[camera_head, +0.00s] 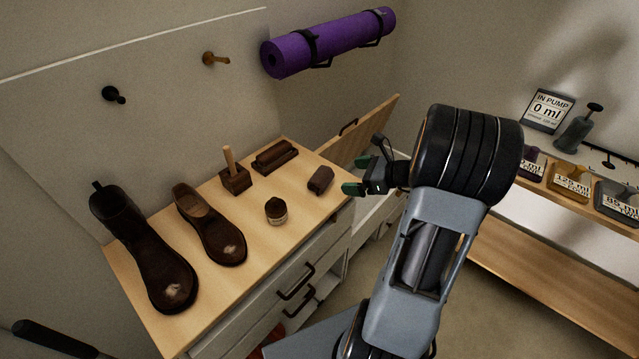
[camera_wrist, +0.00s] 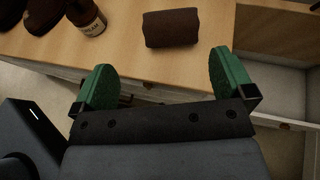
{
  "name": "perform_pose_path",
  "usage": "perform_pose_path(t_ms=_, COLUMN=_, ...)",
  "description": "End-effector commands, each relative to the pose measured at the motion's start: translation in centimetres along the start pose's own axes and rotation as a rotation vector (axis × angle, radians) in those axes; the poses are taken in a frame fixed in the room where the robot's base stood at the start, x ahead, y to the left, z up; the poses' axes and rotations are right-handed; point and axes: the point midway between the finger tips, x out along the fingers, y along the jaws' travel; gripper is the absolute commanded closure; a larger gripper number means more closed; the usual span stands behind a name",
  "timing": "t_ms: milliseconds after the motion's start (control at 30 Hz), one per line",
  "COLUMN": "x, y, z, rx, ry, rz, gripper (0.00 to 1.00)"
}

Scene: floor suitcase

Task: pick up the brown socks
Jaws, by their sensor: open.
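The brown socks look like a dark brown rolled bundle (camera_head: 321,180) lying on the wooden dresser top, near its right end. In the wrist view the bundle (camera_wrist: 171,28) lies just beyond my fingertips, roughly centred between them. My gripper (camera_head: 366,165) is open and empty, with its green fingers spread apart. In the head view it is to the right of the bundle, by the dresser's right end. In the wrist view the gripper (camera_wrist: 160,60) shows a clear gap between the fingers, and neither finger touches the bundle.
A small dark jar (camera_head: 276,211) stands left of the bundle. Behind are a brush-like block (camera_head: 274,157) and a block with an upright stick (camera_head: 235,180). Two brown shoes (camera_head: 215,230) stand further left. An open white drawer (camera_wrist: 280,75) is at right. Bare wood surrounds the bundle.

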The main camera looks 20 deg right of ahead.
Motion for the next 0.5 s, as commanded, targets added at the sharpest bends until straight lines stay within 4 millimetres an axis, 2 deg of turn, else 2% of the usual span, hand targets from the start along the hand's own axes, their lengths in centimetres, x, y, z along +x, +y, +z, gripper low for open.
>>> perform_pose_path(t_ms=100, x=1.1, y=-0.9, z=-0.6, rx=0.052, ry=-0.028, rz=-0.029, gripper=0.00)
perform_pose_path(t_ms=300, x=4.7, y=-1.1, z=-0.5, rx=0.057, ry=-0.030, rz=-0.033, gripper=0.00)
perform_pose_path(t_ms=500, x=7.2, y=-1.3, z=-0.4, rx=0.056, ry=-0.030, rz=-0.036, gripper=0.00)
